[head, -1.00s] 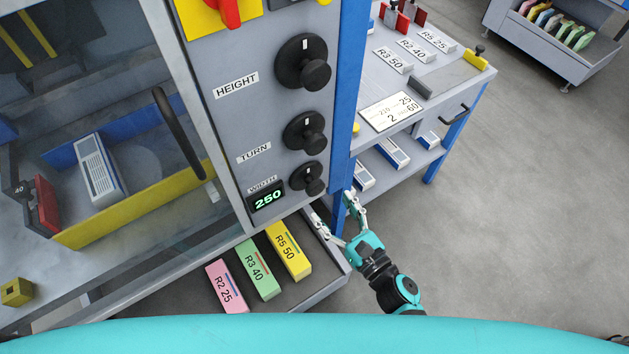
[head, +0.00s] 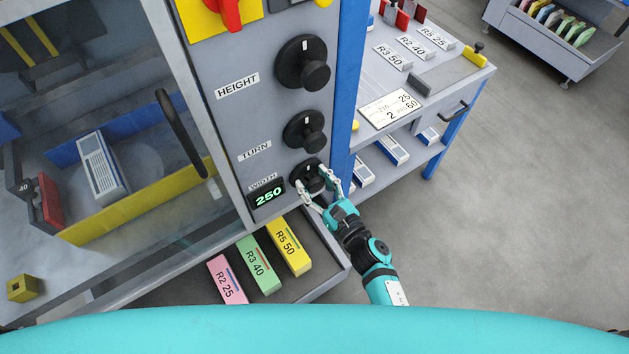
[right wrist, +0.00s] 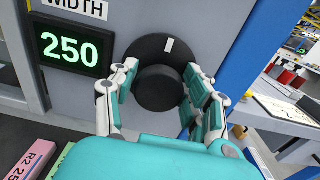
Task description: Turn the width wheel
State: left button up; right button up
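The width wheel (head: 307,177) is a black disc with a protruding knob, low on the grey panel, below the turn wheel (head: 304,131) and the height wheel (head: 303,62). The width display (head: 267,197) beside it reads 250 in green. My right gripper (head: 315,184) is at the wheel with its fingers apart. In the right wrist view the wheel's knob (right wrist: 159,89) lies between the open fingers (right wrist: 157,90), with a gap visible on the right side; contact on the left is unclear. The wheel's white mark points up. My left gripper is out of view.
A tray below the panel holds pink (head: 228,280), green (head: 259,264) and yellow (head: 288,247) labelled blocks. A blue post (head: 349,90) stands right of the wheels, with a grey bench (head: 450,92) beyond.

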jog(key=c, duration=0.7)
jog(key=shift+f+m, duration=0.1)
jog(key=shift+m, duration=0.2)
